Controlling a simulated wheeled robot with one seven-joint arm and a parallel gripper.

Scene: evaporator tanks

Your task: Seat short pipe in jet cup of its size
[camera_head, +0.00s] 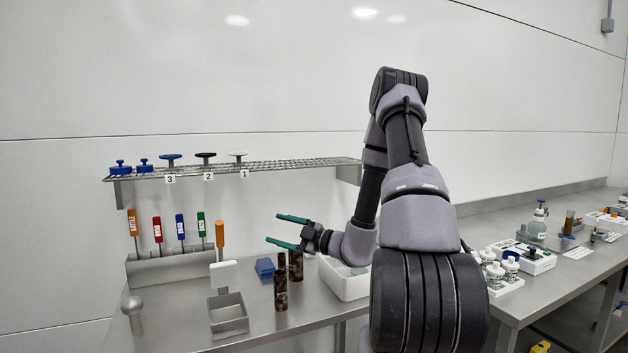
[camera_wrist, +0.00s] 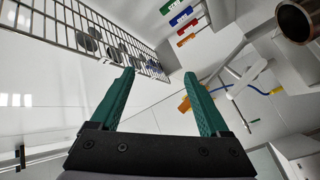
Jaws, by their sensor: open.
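My gripper (camera_head: 273,229) is open and empty, raised above the left bench and pointing left. Its two green fingers (camera_wrist: 160,74) are spread apart in the wrist view, with nothing between them. Two dark brown mottled pipes stand upright on the bench below it. The nearer pipe (camera_head: 281,288) looks taller; the other pipe (camera_head: 296,266) stands just behind and right of it. A brown pipe's open round end (camera_wrist: 296,20) shows at the wrist view's top right, apart from the fingers. I cannot make out a jet cup with certainty.
A wire shelf (camera_head: 270,167) with numbered knobs hangs above the bench. A rack (camera_head: 170,268) of coloured-handled tools stands left. An open metal box (camera_head: 228,315), a blue block (camera_head: 265,268) and a white basin (camera_head: 340,282) are around the pipes. Bottles (camera_head: 495,272) stand on the right bench.

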